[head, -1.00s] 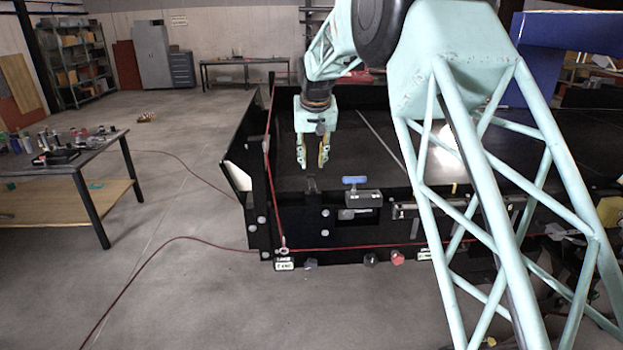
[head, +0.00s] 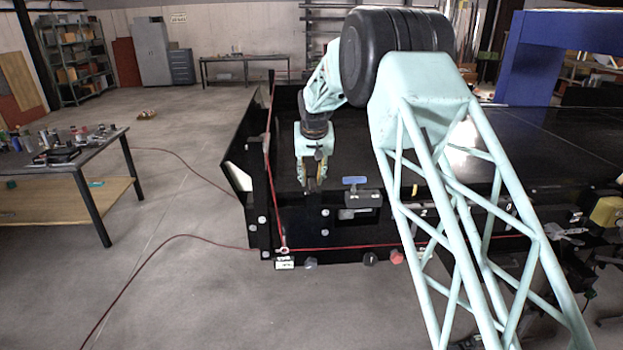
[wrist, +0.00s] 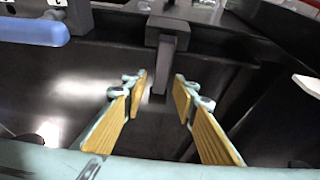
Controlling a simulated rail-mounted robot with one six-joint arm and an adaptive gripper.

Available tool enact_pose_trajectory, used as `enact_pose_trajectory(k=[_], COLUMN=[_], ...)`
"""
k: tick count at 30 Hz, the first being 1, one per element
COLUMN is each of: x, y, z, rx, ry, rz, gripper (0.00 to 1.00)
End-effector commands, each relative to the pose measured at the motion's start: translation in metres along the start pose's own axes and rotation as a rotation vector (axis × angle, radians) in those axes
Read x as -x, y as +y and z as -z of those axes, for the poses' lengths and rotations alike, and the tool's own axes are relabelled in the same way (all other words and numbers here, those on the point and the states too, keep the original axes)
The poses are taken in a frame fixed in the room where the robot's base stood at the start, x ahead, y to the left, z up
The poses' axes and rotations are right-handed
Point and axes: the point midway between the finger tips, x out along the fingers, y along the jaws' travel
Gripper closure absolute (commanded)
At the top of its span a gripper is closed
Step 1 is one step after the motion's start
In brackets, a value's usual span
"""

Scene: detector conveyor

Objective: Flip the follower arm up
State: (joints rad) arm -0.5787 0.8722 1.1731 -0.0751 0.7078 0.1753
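A dark grey bar (wrist: 166,62), which looks like the follower arm, hangs from a bracket on the black conveyor wall in the wrist view. It points down, its lower end lying between and just beyond my fingertips. My gripper (wrist: 160,88) is open, with one yellow-padded finger on either side of the bar's line and visible gaps. In the head view my gripper (head: 312,184) points down at the near left end of the conveyor. There my fingers largely hide the bar.
A blue handle (head: 355,180) on a grey block sits just right of my gripper; it also shows in the wrist view (wrist: 32,31). A red cord (head: 267,150) runs along the conveyor's left end. A cluttered workbench (head: 88,155) stands left, with open floor between.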

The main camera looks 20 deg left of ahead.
Motion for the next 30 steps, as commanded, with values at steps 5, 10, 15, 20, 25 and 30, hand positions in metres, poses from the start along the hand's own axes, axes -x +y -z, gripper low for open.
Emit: enact_pose_trajectory(k=[5,10,15,20,25,30], x=[-0.0031,-0.0031,-0.0030,-0.0029,-0.0029,-0.0032], y=[0.0001,0.0001,0.0001,0.0001,-0.0001,-0.0040], z=[-0.0001,-0.0001,-0.0001,-0.0001,0.0000,0.0009], rx=[0.000,0.000,0.000,0.000,0.000,0.003], ry=[0.000,0.000,0.000,0.000,0.000,0.005], rz=[0.000,0.000,0.000,0.000,0.000,0.001], gripper=[0.74,0.74,0.84,0.98,1.00,1.00])
